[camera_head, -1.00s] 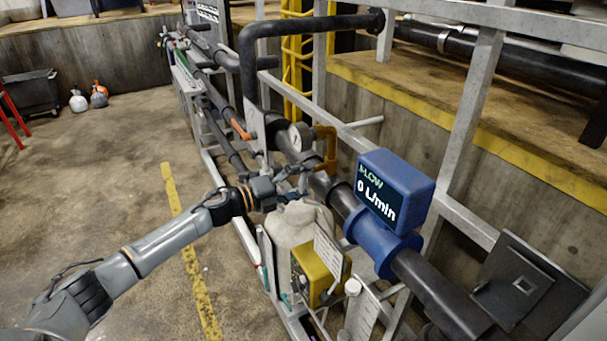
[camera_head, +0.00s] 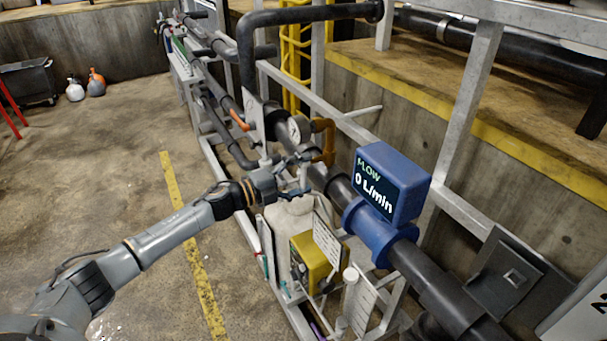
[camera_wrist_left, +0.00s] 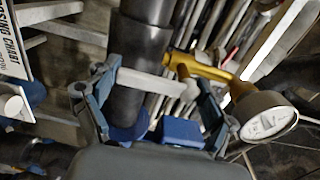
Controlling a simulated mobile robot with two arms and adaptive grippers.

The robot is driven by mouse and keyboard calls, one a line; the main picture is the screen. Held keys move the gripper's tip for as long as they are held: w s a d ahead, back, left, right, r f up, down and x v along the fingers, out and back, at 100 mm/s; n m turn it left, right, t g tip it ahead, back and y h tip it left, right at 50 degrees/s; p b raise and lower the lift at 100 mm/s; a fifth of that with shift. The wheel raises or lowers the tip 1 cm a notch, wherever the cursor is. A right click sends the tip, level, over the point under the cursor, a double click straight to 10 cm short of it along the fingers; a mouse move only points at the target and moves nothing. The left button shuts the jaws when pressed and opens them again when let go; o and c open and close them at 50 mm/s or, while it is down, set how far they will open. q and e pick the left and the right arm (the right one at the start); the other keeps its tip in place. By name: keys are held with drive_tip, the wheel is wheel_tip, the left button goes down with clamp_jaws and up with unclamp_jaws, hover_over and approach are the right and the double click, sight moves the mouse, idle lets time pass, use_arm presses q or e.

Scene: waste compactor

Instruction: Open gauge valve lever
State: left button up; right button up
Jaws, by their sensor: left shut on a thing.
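The pressure gauge (camera_head: 299,128) has a round pale dial and sits on a brass-coloured pipe (camera_head: 325,142) beside the black main pipe. In the left wrist view the gauge (camera_wrist_left: 266,117) is at the right and the brass pipe (camera_wrist_left: 205,68) runs to it. The gauge valve lever (camera_wrist_left: 152,83) is a pale bar lying between the blue fingers. My left gripper (camera_head: 298,174) is just below the gauge, shut on the lever. It shows in the left wrist view (camera_wrist_left: 157,100) with a finger at each end of the bar. My right gripper is not in view.
A blue flow meter (camera_head: 392,185) reading 0 L/min stands right of my gripper. A white jug (camera_head: 290,222) and a yellow box (camera_head: 316,258) stand below it. An orange lever (camera_head: 238,119) is farther back.

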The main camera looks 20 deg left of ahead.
use_arm(q)
drive_tip(key=o, duration=1.5)
drive_tip(key=shift+o, duration=0.2)
drive_tip(key=v, duration=1.2)
